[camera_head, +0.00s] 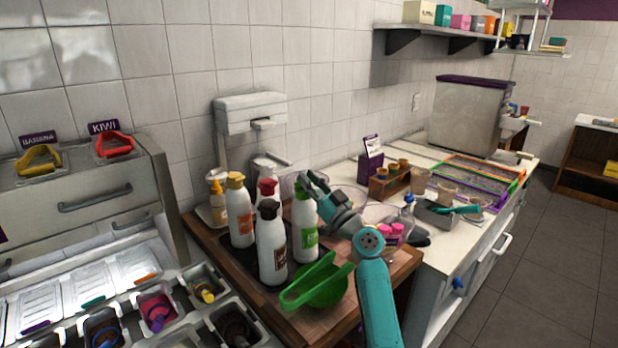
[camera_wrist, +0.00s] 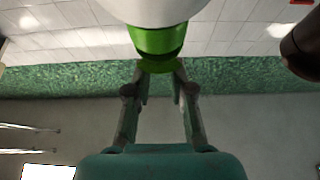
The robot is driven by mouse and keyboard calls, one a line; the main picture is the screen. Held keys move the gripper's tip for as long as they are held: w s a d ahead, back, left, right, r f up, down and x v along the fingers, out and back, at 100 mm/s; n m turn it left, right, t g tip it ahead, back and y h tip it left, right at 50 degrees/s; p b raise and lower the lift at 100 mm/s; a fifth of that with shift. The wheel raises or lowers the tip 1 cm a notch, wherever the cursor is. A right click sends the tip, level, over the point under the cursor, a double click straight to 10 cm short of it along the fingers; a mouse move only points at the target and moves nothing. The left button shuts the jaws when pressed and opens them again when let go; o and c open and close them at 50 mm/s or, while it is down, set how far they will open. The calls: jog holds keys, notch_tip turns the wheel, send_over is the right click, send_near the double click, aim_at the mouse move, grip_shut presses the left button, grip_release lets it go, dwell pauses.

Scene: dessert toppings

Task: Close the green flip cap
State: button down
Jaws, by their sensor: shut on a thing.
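A white bottle with a green label (camera_head: 305,228) stands upright among other sauce bottles on the wooden-topped counter. The fingers of my gripper (camera_wrist: 161,72) reach to the cap's lighter green end piece and are shut on the cap. I cannot tell whether the flip lid is raised or down.
Close by stand a brown-labelled bottle with a dark cap (camera_head: 271,245), an orange-capped bottle (camera_head: 240,210) and a red-capped bottle (camera_head: 267,188). A green bowl-like utensil (camera_head: 322,285) lies in front. Clear bowls, one with pink items (camera_head: 391,231), stand to the right.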

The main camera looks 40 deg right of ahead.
jog(key=shift+f+t, duration=0.4)
jog(key=shift+f, duration=0.2)
jog(key=shift+r, duration=0.15)
jog(key=c, duration=0.9)
grip_release()
jog(key=shift+s, duration=0.15)
jog(key=shift+s+d+f, duration=0.1)
jog(key=shift+s+f, duration=0.1)
jog(key=shift+s, duration=0.05)
jog(key=s, duration=0.9)
jog(key=s+f, duration=0.1)
jog(key=s, duration=0.4)
jog(key=shift+d, duration=0.2)
